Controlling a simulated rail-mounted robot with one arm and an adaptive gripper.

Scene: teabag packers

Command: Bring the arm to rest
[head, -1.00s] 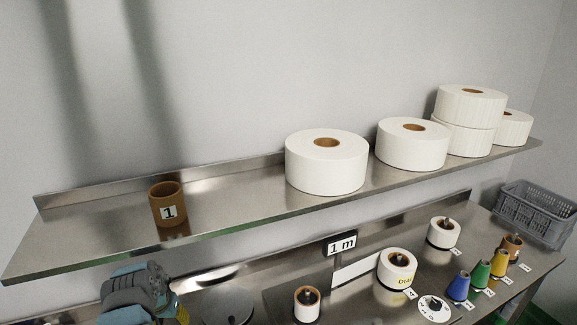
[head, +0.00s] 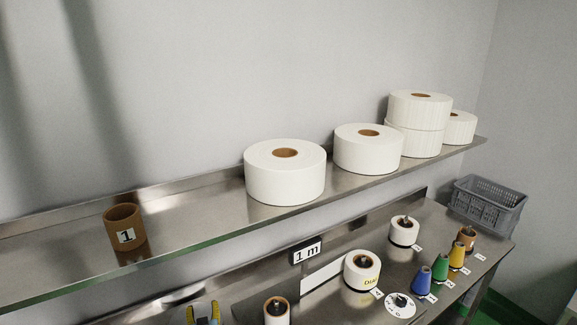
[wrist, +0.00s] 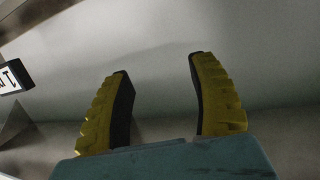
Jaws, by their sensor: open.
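My gripper (wrist: 160,105) shows in the wrist view with its two yellow-and-black fingers wide apart and nothing between them. A plain grey surface lies beyond the fingertips. In the head view my gripper (head: 202,312) is at the bottom edge, in front of the lower steel bench, with only the yellow fingers and part of its body showing. It appears apart from the rolls on the bench.
A steel shelf (head: 200,225) above holds a brown core marked 1 (head: 124,234) and several white paper rolls (head: 285,172). The bench below carries small rolls (head: 277,312), coloured cones (head: 441,268) and a dial plate (head: 400,305). A grey basket (head: 488,203) stands at the right.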

